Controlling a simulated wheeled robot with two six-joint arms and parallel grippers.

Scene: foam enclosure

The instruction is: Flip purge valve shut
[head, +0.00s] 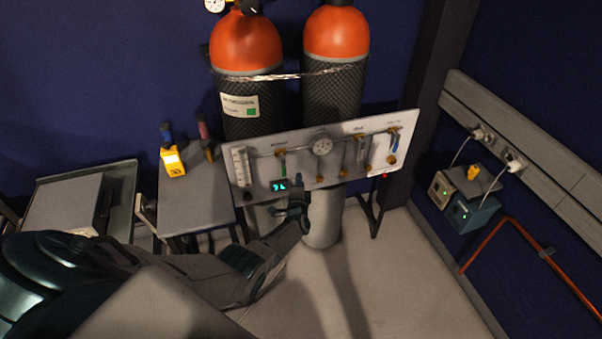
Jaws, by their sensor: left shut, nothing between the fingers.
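A white gas panel (262,165) stands in front of two gas cylinders. My left gripper (298,184) is shut and empty, in front of the panel's lower edge, just right of the small lit display (279,186). Contact with the panel cannot be told. My right gripper is not in view.
Two orange-topped cylinders (246,43) stand behind the panel, held by a strap. A side table (205,195) with a yellow meter (172,160) is at left. Boxes with cables (470,208) are at right.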

